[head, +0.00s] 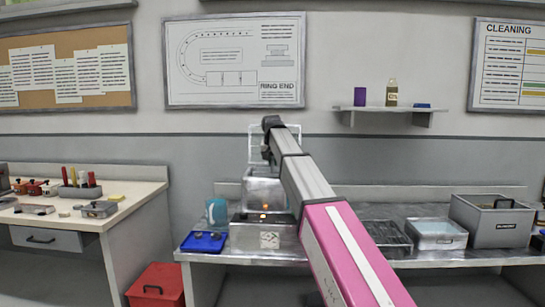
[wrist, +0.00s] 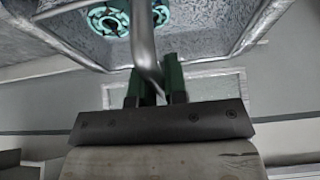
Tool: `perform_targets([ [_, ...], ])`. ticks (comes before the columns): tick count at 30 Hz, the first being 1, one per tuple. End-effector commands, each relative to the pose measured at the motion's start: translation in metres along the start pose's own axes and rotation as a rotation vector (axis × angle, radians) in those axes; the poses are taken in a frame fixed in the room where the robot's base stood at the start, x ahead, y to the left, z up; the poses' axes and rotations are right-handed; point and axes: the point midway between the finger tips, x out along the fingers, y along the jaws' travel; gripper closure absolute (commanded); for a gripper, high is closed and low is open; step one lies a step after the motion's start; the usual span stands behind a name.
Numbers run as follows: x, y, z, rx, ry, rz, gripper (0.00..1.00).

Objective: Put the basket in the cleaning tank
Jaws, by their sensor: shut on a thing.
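My gripper (wrist: 156,78) has its green fingers closed around the metal rod handle (wrist: 144,40) of the basket. The basket (wrist: 215,28) is silvery mesh with a pale rim and shows at the top of the wrist view. Teal ring-shaped pieces (wrist: 108,20) lie in it. In the head view the basket (head: 264,190) appears as a grey metal box below the end of my arm, directly over the steel cleaning tank (head: 268,240). The tank has a lit orange lamp. I cannot tell whether the basket's bottom is inside the tank. My fingers are not clear in the head view.
A pale-framed panel (head: 256,131) stands upright behind my arm's end. A blue tray (head: 204,242) sits left of the tank. A wire rack (head: 385,234), a metal tray (head: 437,234) and a grey bin (head: 490,222) stand right. A red box (head: 155,287) is lower left.

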Motion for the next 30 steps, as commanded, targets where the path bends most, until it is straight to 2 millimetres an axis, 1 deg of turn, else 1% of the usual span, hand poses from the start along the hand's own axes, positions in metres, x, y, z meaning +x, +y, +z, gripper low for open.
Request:
perform_targets([
  [5, 0.01, 0.0, 0.005, 0.0, 0.001, 0.0, 1.0],
  [19, 0.05, 0.0, 0.021, 0.0, 0.0, 0.001, 1.0],
  [24, 0.057, 0.0, 0.024, 0.0, 0.001, 0.0, 1.0],
  [30, 0.058, 0.0, 0.024, 0.001, 0.001, 0.0, 1.0],
])
